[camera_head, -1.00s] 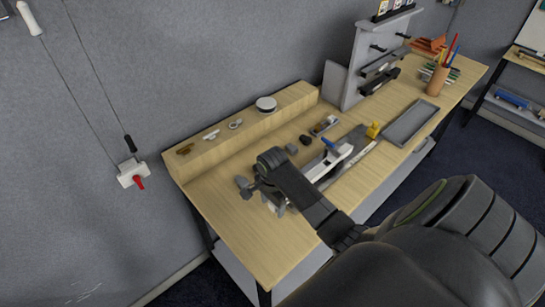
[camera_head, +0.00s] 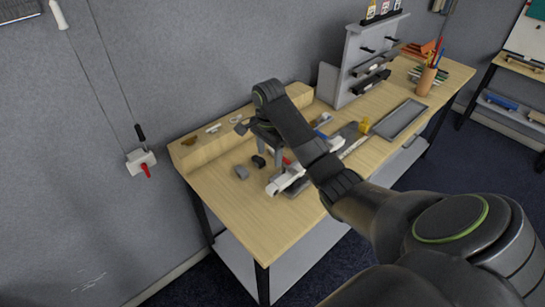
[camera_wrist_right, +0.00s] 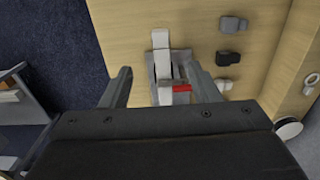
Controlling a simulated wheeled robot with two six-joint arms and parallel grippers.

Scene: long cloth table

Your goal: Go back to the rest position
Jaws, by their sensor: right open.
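My right gripper (camera_head: 267,152) is raised above the left part of the wooden table (camera_head: 235,215), with its fingers pointing down. In the right wrist view its two fingers (camera_wrist_right: 158,75) stand wide apart with nothing held between them. Below and between them, apart from the fingers, a white and grey device (camera_wrist_right: 161,62) with a red part lies on the table. The device also shows in the head view (camera_head: 284,183), partly behind my arm. My left gripper is not in view.
Small grey (camera_head: 240,172) and dark (camera_head: 258,160) pieces lie near the gripper. Behind are a raised wooden ledge (camera_head: 190,160) and a grey rack (camera_head: 352,60). A grey tray (camera_head: 400,118) and pencil cup (camera_head: 427,80) stand right. The table's front left is clear.

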